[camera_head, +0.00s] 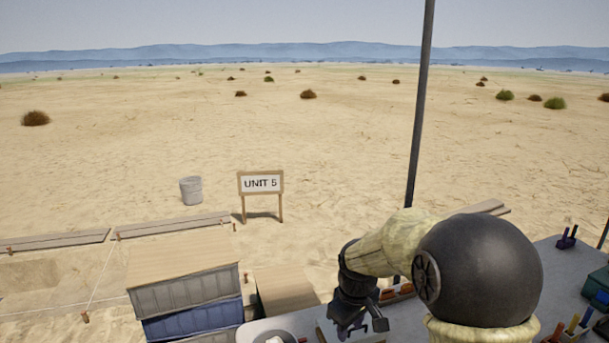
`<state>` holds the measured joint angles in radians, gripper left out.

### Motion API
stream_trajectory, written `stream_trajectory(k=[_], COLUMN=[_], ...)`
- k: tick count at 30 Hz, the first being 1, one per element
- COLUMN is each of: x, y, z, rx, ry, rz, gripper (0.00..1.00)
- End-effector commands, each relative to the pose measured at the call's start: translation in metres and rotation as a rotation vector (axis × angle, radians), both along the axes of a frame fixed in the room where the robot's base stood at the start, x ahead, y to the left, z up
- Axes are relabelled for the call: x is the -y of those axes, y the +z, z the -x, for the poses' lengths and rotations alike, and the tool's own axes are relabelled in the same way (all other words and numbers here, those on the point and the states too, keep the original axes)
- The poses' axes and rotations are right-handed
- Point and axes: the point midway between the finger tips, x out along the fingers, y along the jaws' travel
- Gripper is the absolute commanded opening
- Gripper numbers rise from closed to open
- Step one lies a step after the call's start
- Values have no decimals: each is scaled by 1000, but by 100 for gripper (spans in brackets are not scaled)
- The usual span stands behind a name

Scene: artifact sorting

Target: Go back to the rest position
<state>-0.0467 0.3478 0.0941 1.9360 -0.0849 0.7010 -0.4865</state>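My gripper (362,327) is at the bottom centre, at the end of my bent arm. It points down over the grey table (410,323) near a pale tray-like surface. Its two dark fingers look spread apart, and I see nothing between them. The lower part of the table is cut off by the picture's edge.
Stacked grey and blue crates (190,310) with a wooden top stand left of the table. A dark pole (420,105) rises behind my arm. Tools in holders (575,325) and a green box (598,284) are at the right. Behind are a "UNIT 5" sign (261,183), a bucket (191,190) and open sand.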

Motion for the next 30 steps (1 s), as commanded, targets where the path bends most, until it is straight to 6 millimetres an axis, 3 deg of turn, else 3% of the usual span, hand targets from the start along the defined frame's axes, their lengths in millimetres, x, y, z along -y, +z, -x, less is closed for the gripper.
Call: stream_trajectory(k=[1,9,15,18,25,30], x=[7,38,51,52,52,52], y=[5,6,2,0,-1,-1], z=[18,108,161,170,171,171], rx=[6,44,66,69,69,68], ry=[-62,-422,-629,-666,-670,-668], rz=[-10,-79,-125,-134,-135,-134], gripper=[35,35,35,35,35,68])
